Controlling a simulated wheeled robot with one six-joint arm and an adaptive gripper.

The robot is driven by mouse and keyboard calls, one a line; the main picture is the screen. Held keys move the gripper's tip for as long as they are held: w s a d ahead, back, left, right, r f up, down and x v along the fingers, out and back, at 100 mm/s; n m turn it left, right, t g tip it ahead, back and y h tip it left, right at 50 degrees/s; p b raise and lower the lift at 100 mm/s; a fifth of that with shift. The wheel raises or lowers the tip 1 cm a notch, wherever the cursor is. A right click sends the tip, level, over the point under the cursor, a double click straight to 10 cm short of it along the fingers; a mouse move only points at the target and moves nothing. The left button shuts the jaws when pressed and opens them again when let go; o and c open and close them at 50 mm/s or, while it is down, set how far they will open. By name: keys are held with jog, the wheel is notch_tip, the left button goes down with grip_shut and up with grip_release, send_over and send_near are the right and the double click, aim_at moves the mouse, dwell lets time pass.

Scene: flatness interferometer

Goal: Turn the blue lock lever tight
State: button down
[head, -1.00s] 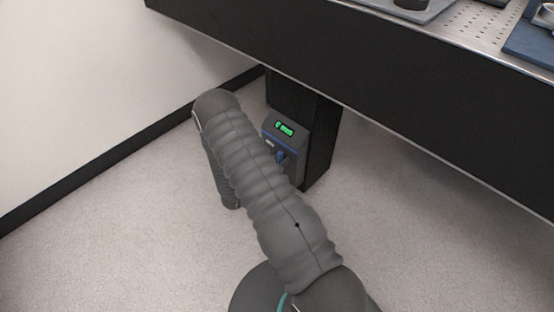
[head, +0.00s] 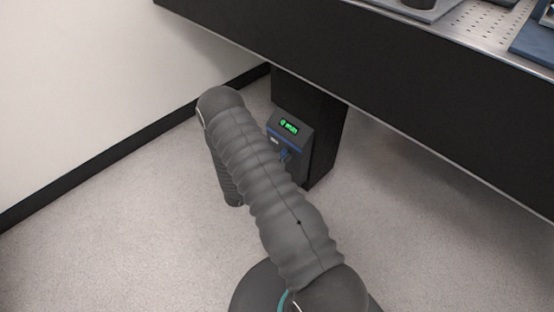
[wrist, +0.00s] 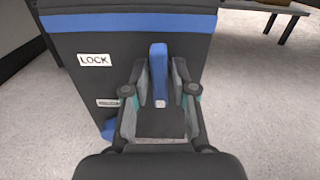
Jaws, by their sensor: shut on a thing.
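The blue lock lever (wrist: 158,68) stands upright in the wrist view, on the front of a dark box with a blue stripe (wrist: 120,22). A white LOCK label (wrist: 94,60) is to its left. My gripper (wrist: 158,88) is around the lever, with a finger on each side, shut on it. In the head view the box (head: 290,132) is on a black table leg, with a green lit display (head: 289,126) whose text is too small to read surely. A small blue part of the lever (head: 284,153) shows there; my arm hides the gripper.
The black table leg (head: 328,140) stands behind the box, and the table's dark side (head: 400,90) overhangs it. A white wall (head: 90,90) is at left. Carpet (head: 420,220) is clear at right. A bench (wrist: 280,12) shows at the upper right in the wrist view.

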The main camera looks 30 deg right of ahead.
jog(key=c, duration=1.6)
grip_release()
jog(key=shift+d+n+g, duration=0.3)
jog(key=shift+d+n, duration=0.4)
jog(key=shift+d, duration=0.15)
jog(key=shift+o, duration=0.3)
jog(key=shift+n+b, duration=0.3)
jog(key=shift+n, duration=0.1)
jog(key=n, duration=0.2)
jog(key=shift+w+a+n, duration=0.1)
jog(key=shift+a+n, duration=0.1)
jog(key=shift+n, duration=0.2)
jog(key=shift+c, duration=0.7)
jog(key=n, duration=0.2)
jog(key=shift+f+n, duration=0.1)
jog(key=shift+n, duration=0.3)
jog(key=shift+c, duration=0.2)
jog(key=n, duration=0.4)
jog(key=shift+f+n, duration=0.1)
jog(key=shift+n, duration=0.2)
jog(key=shift+d+n, duration=0.1)
jog(key=shift+n, duration=0.2)
grip_shut()
jog(key=shift+n, duration=0.4)
jog(key=shift+w+n, duration=0.25)
jog(key=shift+n, duration=0.85)
jog(key=shift+a+n, duration=0.3)
